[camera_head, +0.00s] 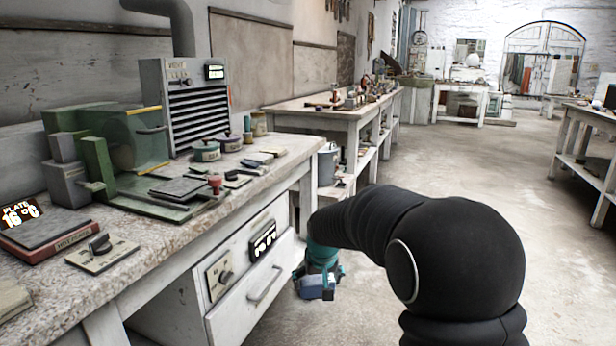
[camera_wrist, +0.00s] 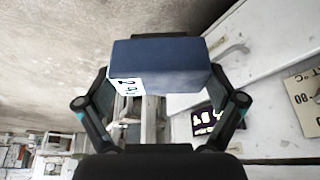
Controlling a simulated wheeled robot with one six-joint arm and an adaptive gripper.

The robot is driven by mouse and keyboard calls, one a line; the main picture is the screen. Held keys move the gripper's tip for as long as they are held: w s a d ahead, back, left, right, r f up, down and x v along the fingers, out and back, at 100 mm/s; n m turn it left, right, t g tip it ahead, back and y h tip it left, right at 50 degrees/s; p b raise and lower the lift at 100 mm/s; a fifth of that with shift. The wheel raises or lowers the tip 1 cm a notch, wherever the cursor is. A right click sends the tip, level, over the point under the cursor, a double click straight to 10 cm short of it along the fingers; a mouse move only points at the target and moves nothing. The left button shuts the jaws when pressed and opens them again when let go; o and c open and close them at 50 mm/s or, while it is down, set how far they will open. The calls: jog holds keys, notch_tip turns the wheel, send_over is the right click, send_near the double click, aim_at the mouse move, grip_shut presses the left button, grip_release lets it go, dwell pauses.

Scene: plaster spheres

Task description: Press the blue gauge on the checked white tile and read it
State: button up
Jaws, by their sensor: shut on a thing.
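The blue gauge is a dark blue block; in the wrist view the gauge (camera_wrist: 165,62) sits between my gripper's fingers, with a white face bearing dark digits on its left side. The digits are tilted and I cannot read them surely. My gripper (camera_wrist: 160,88) is shut on the gauge. In the head view my gripper (camera_head: 322,262) points down in front of the bench's drawer, with the gauge (camera_head: 312,292) at its lower end, clear of the bench top. I cannot make out a checked white tile in either view.
The stone-topped bench (camera_head: 150,235) at left carries a hotplate (camera_head: 45,232) reading 16 °C, a knob plate (camera_head: 100,252), a green machine (camera_head: 125,140), dark flat plates (camera_head: 180,188) and several small pots. A drawer front (camera_head: 255,300) is below. The floor (camera_head: 490,150) to the right is open.

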jog(key=s+d+f+m, duration=0.1)
jog(key=s+d+f, duration=0.2)
jog(key=d+f, duration=0.3)
jog(key=s+d+f+m, duration=0.1)
jog(key=s+d+f, duration=0.3)
jog(key=d+f, duration=0.3)
notch_tip(320, 180, down, 3)
jog(key=shift+d+r+h, duration=0.1)
jog(key=shift+d+h, duration=0.1)
jog(key=shift+h, duration=0.2)
